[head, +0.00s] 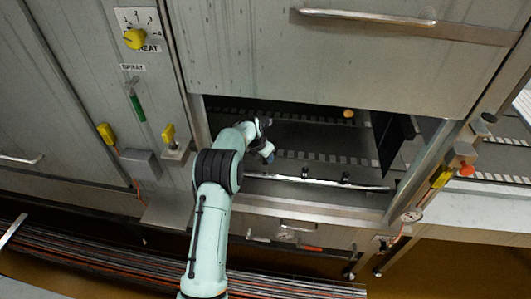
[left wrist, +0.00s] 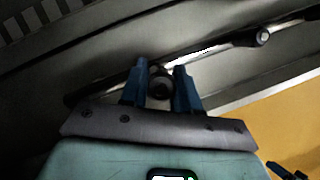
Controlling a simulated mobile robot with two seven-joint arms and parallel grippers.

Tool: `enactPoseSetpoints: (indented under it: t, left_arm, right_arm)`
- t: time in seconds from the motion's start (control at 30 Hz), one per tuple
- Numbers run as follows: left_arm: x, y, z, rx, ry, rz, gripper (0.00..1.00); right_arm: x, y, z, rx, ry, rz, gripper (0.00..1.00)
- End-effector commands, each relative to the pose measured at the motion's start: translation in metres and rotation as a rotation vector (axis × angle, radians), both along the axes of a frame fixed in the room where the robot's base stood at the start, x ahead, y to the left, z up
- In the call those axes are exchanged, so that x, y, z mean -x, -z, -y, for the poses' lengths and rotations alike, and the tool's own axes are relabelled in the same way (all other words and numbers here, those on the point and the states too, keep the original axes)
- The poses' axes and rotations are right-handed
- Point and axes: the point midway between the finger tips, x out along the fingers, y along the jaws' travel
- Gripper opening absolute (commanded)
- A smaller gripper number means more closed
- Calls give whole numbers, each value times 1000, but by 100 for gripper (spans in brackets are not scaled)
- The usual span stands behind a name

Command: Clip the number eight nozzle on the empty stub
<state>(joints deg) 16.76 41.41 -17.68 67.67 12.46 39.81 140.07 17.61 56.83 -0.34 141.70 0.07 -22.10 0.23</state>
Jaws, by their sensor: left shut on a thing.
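My left gripper (head: 268,153) reaches into the open machine bay, above and behind the left end of the metal spray bar (head: 325,182). In the left wrist view its blue fingers (left wrist: 161,72) are shut on a dark round nozzle (left wrist: 160,86). The bar (left wrist: 210,49) runs slantwise just behind the fingers there; I cannot tell whether the held nozzle touches it. Two dark nozzles (head: 305,173) and (head: 345,177) sit on the bar in the head view. One fitting (left wrist: 262,37) shows on the bar in the wrist view. No number is readable, and the empty stub is not distinguishable. My right gripper is out of view.
A raised steel panel (head: 340,60) hangs over the bay. A slotted belt (head: 320,160) lies inside, with a small orange round thing (head: 348,113) at the back. A heat knob (head: 134,39) and a green spray handle (head: 137,105) are at left. A gauge (head: 412,215) is at right.

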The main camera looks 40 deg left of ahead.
Motion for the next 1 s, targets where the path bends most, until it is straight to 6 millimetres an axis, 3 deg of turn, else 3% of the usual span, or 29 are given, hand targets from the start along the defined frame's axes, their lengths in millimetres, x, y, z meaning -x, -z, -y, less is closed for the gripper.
enactPoseSetpoints:
  t: [0.4,1.0]
  left_arm:
    - [0,33,0,0,0,-1,0]
    - [0,37,0,0,-1,0,0]
  right_arm:
    - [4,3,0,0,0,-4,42]
    - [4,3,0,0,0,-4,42]
